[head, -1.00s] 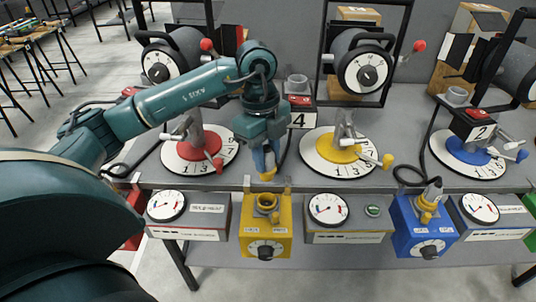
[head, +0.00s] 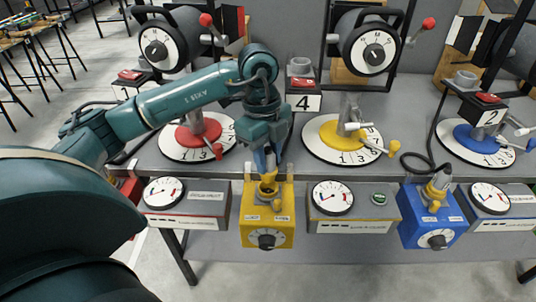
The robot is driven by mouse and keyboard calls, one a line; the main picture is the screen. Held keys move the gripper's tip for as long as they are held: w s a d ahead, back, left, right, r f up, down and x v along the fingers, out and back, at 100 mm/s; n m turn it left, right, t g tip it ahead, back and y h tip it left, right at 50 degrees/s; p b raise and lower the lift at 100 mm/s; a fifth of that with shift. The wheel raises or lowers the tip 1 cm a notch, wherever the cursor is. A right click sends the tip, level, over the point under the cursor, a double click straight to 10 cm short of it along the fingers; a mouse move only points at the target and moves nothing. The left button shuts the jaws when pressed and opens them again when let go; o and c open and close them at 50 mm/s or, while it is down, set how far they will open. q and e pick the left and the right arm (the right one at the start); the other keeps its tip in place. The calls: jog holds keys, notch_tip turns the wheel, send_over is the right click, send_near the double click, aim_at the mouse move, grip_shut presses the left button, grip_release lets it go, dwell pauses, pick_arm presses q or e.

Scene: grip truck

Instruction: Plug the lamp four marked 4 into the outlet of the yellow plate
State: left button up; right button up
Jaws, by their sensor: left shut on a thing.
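My left gripper (head: 267,164) is shut on a plug (head: 268,183), pointing down over the yellow plate (head: 267,228). The plug's lower end meets the round yellow outlet (head: 268,197) at the top of that plate. It looks at or in the outlet's mouth; how deep I cannot tell, as the gripper and rim cover part of it. The sign marked 4 (head: 304,103) stands behind, under a red switch, and a dark cable runs down beside my gripper. A black lamp (head: 372,50) with a dial is above right of the sign. My right gripper is not in view.
A blue plate (head: 432,229) with a plug in its outlet hangs further right. Grey meter boxes (head: 351,228) flank the yellow plate along the bench's front edge. Red, yellow (head: 335,132) and blue clamps stand on numbered discs behind, with sign 2 (head: 491,116) at right.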

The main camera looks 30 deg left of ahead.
pick_arm(q)
jog(key=shift+f, duration=0.45)
dwell(0.6)
jog(key=shift+f, duration=0.3)
dwell(0.6)
jog(key=shift+f+b, duration=1.35)
jog(key=shift+f, duration=0.3)
dwell(0.5)
jog(key=o, duration=1.1)
jog(key=shift+o, duration=0.6)
jog(key=shift+o, duration=1.2)
